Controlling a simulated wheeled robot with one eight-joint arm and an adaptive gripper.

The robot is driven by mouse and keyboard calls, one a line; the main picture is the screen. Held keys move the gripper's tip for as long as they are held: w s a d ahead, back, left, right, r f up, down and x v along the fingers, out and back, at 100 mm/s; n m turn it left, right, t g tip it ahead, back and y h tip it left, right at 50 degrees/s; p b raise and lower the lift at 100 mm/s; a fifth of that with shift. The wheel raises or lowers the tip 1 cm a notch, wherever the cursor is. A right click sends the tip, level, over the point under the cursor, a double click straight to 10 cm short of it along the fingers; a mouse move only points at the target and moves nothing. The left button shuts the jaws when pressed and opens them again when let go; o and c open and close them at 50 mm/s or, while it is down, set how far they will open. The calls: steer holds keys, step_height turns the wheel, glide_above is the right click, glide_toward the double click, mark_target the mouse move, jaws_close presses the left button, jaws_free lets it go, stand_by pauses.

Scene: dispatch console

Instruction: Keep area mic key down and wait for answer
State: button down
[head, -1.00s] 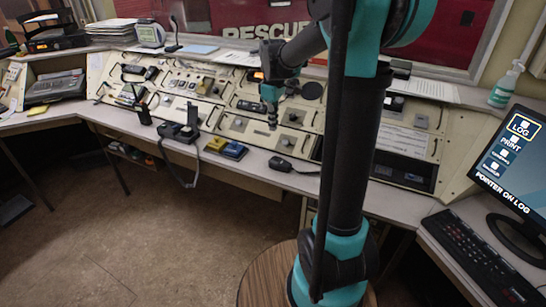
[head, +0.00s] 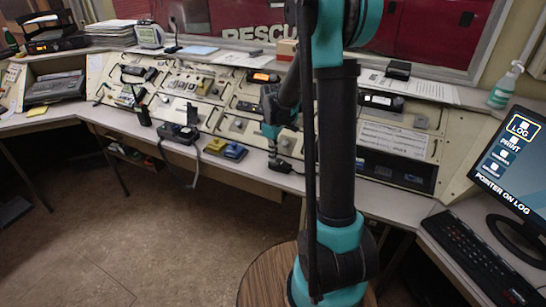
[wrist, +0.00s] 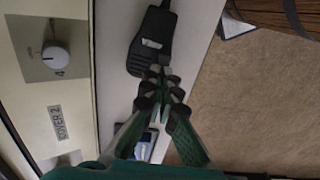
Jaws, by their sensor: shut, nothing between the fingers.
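A black hand microphone (head: 281,166) with a cord lies on the counter in front of the sloped panel. In the wrist view the microphone (wrist: 150,42) shows a pale patch on its upper face, and its lower end is by my fingertips. My gripper (head: 276,158) is low over the counter at the microphone's left end. In the wrist view my gripper (wrist: 160,82) is shut and empty, fingers together. I cannot tell whether the tips touch the microphone. No label reading area mic is legible.
The counter's front edge is close, with open floor (head: 150,230) below.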

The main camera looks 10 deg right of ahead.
steer(key=shift+f, duration=0.8)
steer(key=shift+s+f, duration=0.2)
stand_by(0.6)
stand_by(1.4)
steer(key=shift+w+r, duration=0.2)
steer(key=shift+r, duration=0.3)
step_height(320, 180, up, 13)
steer(key=shift+r, duration=0.2)
